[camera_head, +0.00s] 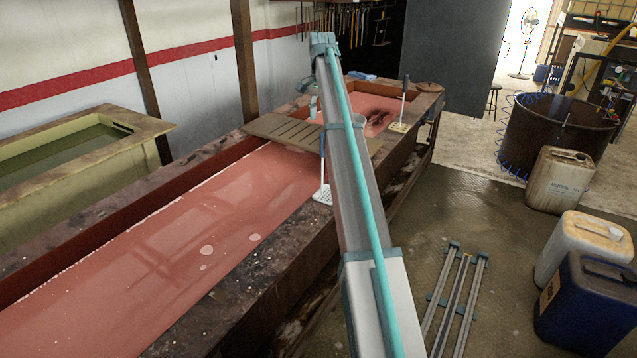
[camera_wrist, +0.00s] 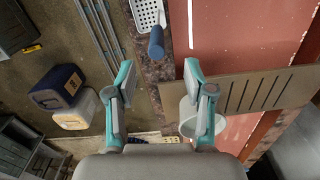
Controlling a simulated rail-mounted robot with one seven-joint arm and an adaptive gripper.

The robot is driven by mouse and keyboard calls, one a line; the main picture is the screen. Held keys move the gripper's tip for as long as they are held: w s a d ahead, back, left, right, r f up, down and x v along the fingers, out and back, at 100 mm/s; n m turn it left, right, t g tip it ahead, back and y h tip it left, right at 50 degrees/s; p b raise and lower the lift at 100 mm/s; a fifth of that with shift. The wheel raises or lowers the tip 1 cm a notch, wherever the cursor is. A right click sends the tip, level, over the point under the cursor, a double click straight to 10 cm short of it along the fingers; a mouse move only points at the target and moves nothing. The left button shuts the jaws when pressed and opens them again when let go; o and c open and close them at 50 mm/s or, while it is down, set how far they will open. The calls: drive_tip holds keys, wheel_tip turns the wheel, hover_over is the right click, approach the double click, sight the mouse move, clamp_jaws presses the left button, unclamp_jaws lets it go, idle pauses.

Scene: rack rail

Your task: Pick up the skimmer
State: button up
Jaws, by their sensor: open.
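A skimmer with a white perforated head (camera_head: 322,195) rests at the near rim of the long tank, its thin handle rising upward beside my arm. In the wrist view its white slotted head (camera_wrist: 148,14) is at the top and its blue handle end (camera_wrist: 157,42) points towards the camera. My gripper (camera_wrist: 157,70) is open and empty. The handle end appears just above the gap between the fingertips in the picture, apart from both. A second skimmer (camera_head: 398,127) with a dark-tipped handle stands farther along the tank. My arm hides part of the head view.
A slatted board (camera_head: 285,131) lies across the long tank (camera_head: 300,250) of reddish liquid; it also shows beside the right finger (camera_wrist: 240,91). A pale round container (camera_wrist: 187,126) shows behind that finger. Jugs (camera_head: 585,300) and metal rails (camera_head: 455,300) are on the floor at right.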

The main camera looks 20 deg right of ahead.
sight(323, 153)
drive_tip(key=f+p, duration=0.1)
drive_tip(key=f, duration=0.2)
drive_tip(key=f+p, duration=0.1)
drive_tip(key=f, duration=0.3)
drive_tip(key=f+p, duration=0.2)
drive_tip(key=f, duration=0.1)
drive_tip(key=shift+s+d+f, duration=0.1)
drive_tip(key=shift+d+f, duration=0.15)
drive_tip(key=shift+d, duration=0.05)
clamp_jaws()
